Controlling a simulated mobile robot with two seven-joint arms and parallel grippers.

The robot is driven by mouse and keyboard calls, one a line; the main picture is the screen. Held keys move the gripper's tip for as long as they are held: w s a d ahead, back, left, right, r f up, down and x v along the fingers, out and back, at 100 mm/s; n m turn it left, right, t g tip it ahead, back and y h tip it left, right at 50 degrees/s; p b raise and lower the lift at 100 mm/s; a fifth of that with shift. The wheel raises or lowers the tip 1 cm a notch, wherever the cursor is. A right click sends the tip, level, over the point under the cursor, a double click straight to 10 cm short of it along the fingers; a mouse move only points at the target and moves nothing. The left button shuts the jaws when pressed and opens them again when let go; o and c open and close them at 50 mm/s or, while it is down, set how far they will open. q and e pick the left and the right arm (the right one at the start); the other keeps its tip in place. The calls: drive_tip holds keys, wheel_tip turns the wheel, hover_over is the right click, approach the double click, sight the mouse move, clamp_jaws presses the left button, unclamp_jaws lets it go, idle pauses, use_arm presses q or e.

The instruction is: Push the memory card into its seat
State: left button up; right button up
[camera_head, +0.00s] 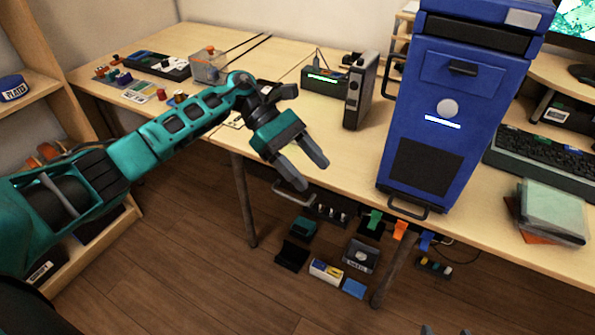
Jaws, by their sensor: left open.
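I cannot pick out the memory card or its seat at this size. A tall blue computer tower (455,105) stands on the wooden desk (345,165). A small dark grey box (360,90) stands upright to its left. My left gripper (312,175) is in front of the desk's front edge, fingers pointing down and right. Its two grey fingers are apart with nothing between them. It is left of the blue tower and does not touch it. Two small grey tips (445,331) at the bottom edge look like my right gripper, mostly cut off.
A black keyboard (545,160) and a stack of green folders (552,212) lie right of the tower. A clear box (208,66) and several small parts sit at the desk's far left. Several small boxes and a blue block (353,288) are below the desk. Shelves stand at left.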

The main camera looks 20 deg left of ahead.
use_arm(q)
drive_tip(key=shift+s+r+m+g+y, duration=0.2)
drive_tip(key=shift+s+m+g+y, duration=0.4)
drive_tip(key=shift+m, duration=0.45)
drive_tip(key=shift+s+r+m+g+y, duration=0.2)
drive_tip(key=shift+s+m+g+y, duration=0.25)
drive_tip(key=shift+m+g+y, duration=0.45)
drive_tip(key=shift+s+r+m+g+y, duration=0.2)
drive_tip(key=shift+s+m+g+y, duration=0.35)
drive_tip(key=shift+m, duration=0.6)
drive_tip(key=s+d+r+n+t+h+p, duration=0.1)
drive_tip(key=d+r+n+t+h+p, duration=0.1)
drive_tip(key=d+n+t+h, duration=1.65)
drive_tip(key=s+a+f+n+t+y, duration=0.15)
drive_tip(key=a+f+n+y, duration=0.35)
drive_tip(key=n+y, duration=0.7)
drive_tip(key=a+f+n+t+y, duration=0.3)
drive_tip(key=a+n+y, duration=0.35)
drive_tip(key=n, duration=1.15)
drive_tip(key=s+a+f+n+g+y+p, duration=0.1)
drive_tip(key=s+a+f+n+g+y, duration=0.4)
drive_tip(key=s+f+n, duration=0.6)
drive_tip(key=shift+a+n, duration=0.35)
drive_tip(key=shift+a, duration=0.45)
use_arm(e)
drive_tip(key=d, duration=0.1)
drive_tip(key=s+d+f+h, duration=0.1)
drive_tip(key=shift+s+d+f, duration=0.1)
drive_tip(key=shift+s+d, duration=0.2)
drive_tip(key=shift+d, duration=0.1)
